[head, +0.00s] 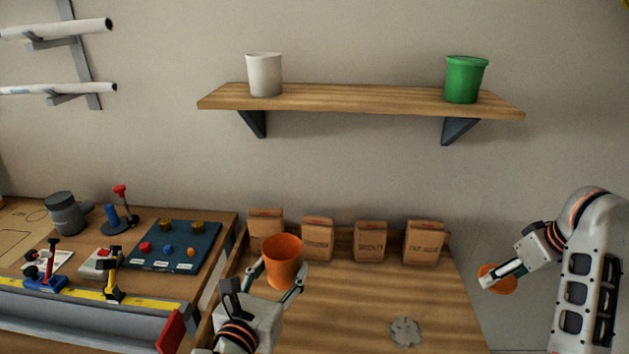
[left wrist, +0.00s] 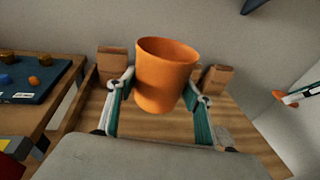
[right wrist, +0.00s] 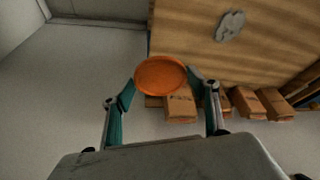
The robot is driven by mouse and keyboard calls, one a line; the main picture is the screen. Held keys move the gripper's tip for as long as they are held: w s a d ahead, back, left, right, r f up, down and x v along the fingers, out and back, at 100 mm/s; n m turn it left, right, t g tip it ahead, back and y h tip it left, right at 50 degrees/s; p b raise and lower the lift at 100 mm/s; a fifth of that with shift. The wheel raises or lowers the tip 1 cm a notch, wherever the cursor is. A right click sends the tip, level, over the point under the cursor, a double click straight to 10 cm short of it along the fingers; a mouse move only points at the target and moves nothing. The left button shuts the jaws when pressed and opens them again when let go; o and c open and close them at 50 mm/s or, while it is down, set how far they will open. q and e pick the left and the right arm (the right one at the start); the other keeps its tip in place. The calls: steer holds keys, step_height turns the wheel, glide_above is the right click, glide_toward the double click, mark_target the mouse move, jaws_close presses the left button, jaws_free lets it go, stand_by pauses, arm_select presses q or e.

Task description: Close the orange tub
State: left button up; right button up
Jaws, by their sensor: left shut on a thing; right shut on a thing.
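The orange tub (head: 283,262) is held upright above the wooden bench by my left gripper (head: 279,280), whose fingers are shut on its sides. The tub also shows in the left wrist view (left wrist: 165,76), and its top looks open. My right gripper (head: 492,282) is shut on a round orange lid (head: 497,279), off the right edge of the bench. The lid shows as a flat disc between the fingers in the right wrist view (right wrist: 160,76). The lid and tub are well apart.
The bench top (head: 345,315) is mostly clear, with a grey splotch (head: 405,331) on it. Several brown bags (head: 370,241) stand along its back. A shelf (head: 350,99) above holds a white tub (head: 264,75) and a green tub (head: 465,80). A cluttered workbench (head: 215,225) is at left.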

arm_select(q)
steer(key=shift+s+a+f, duration=0.15)
steer(key=shift+a, duration=0.25)
arm_select(e)
steer(key=shift+w+a+r, duration=0.1)
steer(key=shift+r, duration=0.55)
steer(key=shift+m+h, duration=0.3)
steer(key=shift+m, duration=0.3)
steer(key=a+r, duration=0.1)
steer(key=r, duration=0.1)
steer(key=a+r, duration=0.1)
steer(key=shift+a+r, duration=0.2)
steer(key=shift+r, duration=0.15)
arm_select(q)
steer(key=s+a+n+y, duration=0.1)
steer(key=s+a, duration=0.2)
steer(key=a, duration=0.3)
steer(key=s+a+f+n+y, duration=0.1)
steer(key=s+a+y, duration=0.1)
steer(key=a, duration=0.4)
steer(key=shift+s+a, duration=0.2)
steer(key=shift+s, duration=0.5)
arm_select(e)
steer(key=s+a+f+m+h, duration=0.1)
steer(key=s+a+f+m, duration=0.1)
steer(key=s+a, duration=0.8)
steer(key=s, duration=0.2)
steer(key=shift+s+a+m, duration=0.25)
steer(key=shift+s+m, duration=0.05)
steer(key=shift+m, duration=0.1)
